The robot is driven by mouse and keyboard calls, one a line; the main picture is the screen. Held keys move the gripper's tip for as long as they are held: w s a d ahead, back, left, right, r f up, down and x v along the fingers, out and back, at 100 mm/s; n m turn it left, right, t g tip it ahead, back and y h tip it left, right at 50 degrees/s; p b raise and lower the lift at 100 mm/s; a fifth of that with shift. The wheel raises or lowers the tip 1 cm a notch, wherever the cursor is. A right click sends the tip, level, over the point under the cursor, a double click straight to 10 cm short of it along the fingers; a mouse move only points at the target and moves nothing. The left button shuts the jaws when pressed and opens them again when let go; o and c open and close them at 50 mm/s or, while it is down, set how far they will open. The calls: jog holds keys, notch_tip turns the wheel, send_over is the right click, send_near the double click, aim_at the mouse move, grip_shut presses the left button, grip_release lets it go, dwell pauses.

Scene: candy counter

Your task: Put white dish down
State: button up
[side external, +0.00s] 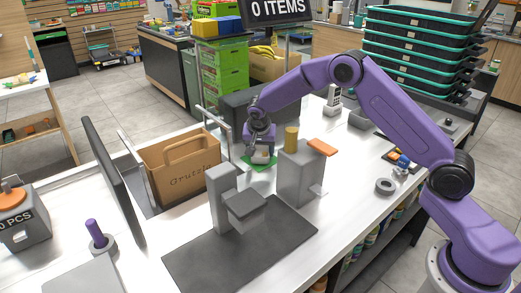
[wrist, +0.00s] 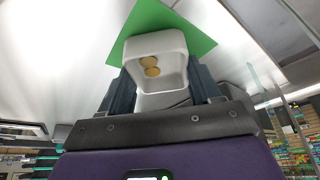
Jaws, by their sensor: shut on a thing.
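A small white dish (side external: 262,154) is at my gripper (side external: 262,146), over a green square (side external: 246,162) on the counter. In the wrist view the white dish (wrist: 157,47) sits between the two fingers of my gripper (wrist: 160,85), which is shut on it. Two round tan pieces lie inside the dish. The green square (wrist: 180,25) shows behind and around the dish's far end. I cannot tell whether the dish touches the green square.
A brown paper bag (side external: 185,170) stands left of my gripper. A grey box-shaped device (side external: 300,175) with a yellow cylinder (side external: 291,138) and orange top stands close on the right. A grey stand (side external: 225,195) is in front. White counter (side external: 180,222) is bare near the bag.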

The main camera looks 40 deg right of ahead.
jog(key=shift+f, duration=0.15)
jog(key=o, duration=1.1)
jog(key=shift+o, duration=0.2)
jog(key=v, duration=1.2)
